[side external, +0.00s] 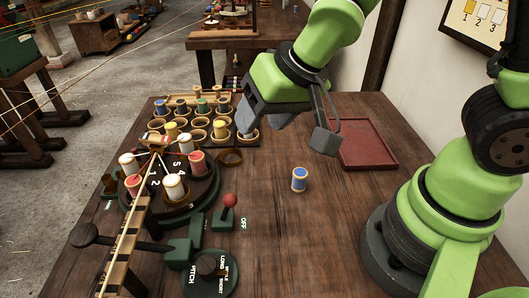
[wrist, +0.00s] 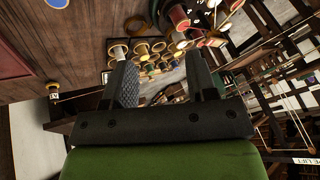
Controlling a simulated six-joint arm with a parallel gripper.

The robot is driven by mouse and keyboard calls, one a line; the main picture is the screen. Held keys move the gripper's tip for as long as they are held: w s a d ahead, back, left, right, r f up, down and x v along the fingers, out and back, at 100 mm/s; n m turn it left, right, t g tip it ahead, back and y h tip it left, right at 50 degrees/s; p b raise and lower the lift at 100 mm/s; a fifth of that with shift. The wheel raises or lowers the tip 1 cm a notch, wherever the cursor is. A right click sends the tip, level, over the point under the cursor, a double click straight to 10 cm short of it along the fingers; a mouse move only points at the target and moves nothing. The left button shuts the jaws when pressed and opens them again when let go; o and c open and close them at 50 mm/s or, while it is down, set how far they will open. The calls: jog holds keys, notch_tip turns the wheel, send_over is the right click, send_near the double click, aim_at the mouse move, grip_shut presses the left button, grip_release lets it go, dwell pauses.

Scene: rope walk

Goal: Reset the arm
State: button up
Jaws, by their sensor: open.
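My gripper (side external: 260,122) hangs above the table at the right end of the spool rack (side external: 202,136). Its grey fingers are spread with nothing visible between them. The wrist view shows the same two fingers apart (wrist: 162,60), with the rack's spools and cups beyond them. A blue spool (side external: 300,179) stands upright by itself on the bare table, in front of my gripper and clear of it. Part of a blue spool also shows at the top edge of the wrist view (wrist: 58,3).
A numbered turntable (side external: 190,210) with white and red spools stands left, strung with yarn. A red-knobbed lever (side external: 230,200) and a pitch dial (side external: 208,272) are at the front. An empty red tray (side external: 367,148) lies right. Bare table (side external: 300,235) lies in front.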

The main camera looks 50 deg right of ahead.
jog(key=s+d+r, duration=0.3)
jog(key=s+r, duration=0.3)
jog(key=s+d+r+t, duration=0.1)
jog(key=s+d+r, duration=0.2)
jog(key=s+r, duration=0.3)
jog(key=shift+d+r+m+t, duration=0.15)
jog(key=shift+d+m+t, duration=0.15)
jog(key=shift+m, duration=0.1)
dwell(2.2)
